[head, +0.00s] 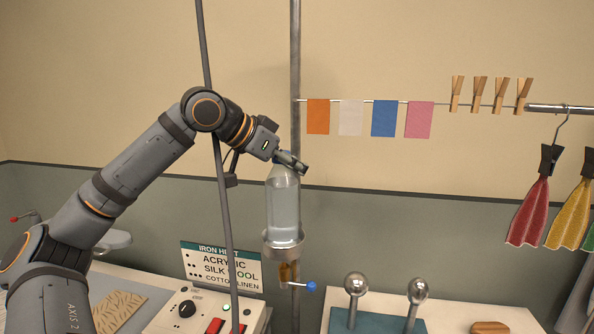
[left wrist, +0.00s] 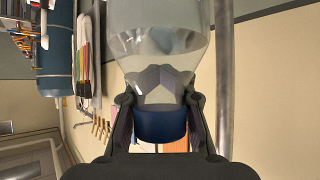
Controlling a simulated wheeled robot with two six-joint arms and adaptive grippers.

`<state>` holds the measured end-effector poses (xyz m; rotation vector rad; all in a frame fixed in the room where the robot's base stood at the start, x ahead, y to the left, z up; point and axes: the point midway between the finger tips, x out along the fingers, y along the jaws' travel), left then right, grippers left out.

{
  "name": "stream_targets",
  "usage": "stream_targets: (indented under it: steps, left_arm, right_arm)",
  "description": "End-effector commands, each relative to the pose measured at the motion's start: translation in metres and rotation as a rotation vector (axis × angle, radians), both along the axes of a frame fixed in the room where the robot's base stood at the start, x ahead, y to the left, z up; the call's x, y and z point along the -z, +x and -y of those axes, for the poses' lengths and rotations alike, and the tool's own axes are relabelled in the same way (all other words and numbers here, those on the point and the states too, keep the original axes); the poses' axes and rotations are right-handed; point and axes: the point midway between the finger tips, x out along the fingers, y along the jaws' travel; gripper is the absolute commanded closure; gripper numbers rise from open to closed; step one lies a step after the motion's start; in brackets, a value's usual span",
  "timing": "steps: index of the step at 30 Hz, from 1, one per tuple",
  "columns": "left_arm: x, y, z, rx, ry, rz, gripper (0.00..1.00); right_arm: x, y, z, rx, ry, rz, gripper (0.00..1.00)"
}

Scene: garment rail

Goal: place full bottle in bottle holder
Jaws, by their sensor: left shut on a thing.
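The clear bottle (head: 283,202) stands upright in the head view, holding clear liquid. Its lower end meets the metal ring-shaped bottle holder (head: 283,243), which is beside the vertical pole; the base is hidden by the holder's rim, so I cannot tell how deep it sits. My left gripper (head: 290,161) is shut on the bottle's neck at the top. In the left wrist view the bottle (left wrist: 160,45) lies between the two fingers (left wrist: 160,112), with its dark blue cap (left wrist: 159,122) close to the palm. My right gripper is not in view.
A metal pole (head: 295,60) rises right behind the bottle, and a thinner grey rod (head: 207,60) stands left of it. A blue-tipped lever (head: 311,286) is below the holder. Coloured cloths (head: 384,118) and clothespins (head: 479,94) hang at right. A control box (head: 190,308) stands below.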

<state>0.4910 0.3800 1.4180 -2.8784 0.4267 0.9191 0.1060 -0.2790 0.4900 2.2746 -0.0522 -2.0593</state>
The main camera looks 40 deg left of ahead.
Motion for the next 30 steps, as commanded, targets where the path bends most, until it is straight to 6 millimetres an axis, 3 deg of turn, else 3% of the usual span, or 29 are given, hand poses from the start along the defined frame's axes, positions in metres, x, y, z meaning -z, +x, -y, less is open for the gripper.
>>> stream_targets:
  steps: [2, 3, 9, 20, 24, 30]
  left_arm:
    - [0.003, 0.0, 0.0, 0.0, -0.001, 0.003, 1.0]
    - [0.002, 0.0, 0.0, 0.0, 0.0, 0.0, 0.78]
    - [0.002, 0.0, 0.0, 0.0, 0.0, 0.0, 0.51]
    - [-0.003, -0.001, 0.0, -0.001, 0.0, 0.001, 0.51]
    - [-0.014, -0.021, -0.007, -0.001, 0.0, 0.006, 0.51]
    - [-0.047, -0.061, -0.019, -0.003, -0.001, 0.005, 0.51]
  right_arm:
    - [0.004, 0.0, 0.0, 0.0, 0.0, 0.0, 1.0]
    - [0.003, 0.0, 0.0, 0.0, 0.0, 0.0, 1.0]
    - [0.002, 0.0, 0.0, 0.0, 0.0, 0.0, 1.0]
    - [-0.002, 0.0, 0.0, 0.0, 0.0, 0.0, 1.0]
    - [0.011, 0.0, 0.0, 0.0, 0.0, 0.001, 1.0]
    - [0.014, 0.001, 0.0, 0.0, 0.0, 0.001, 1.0]
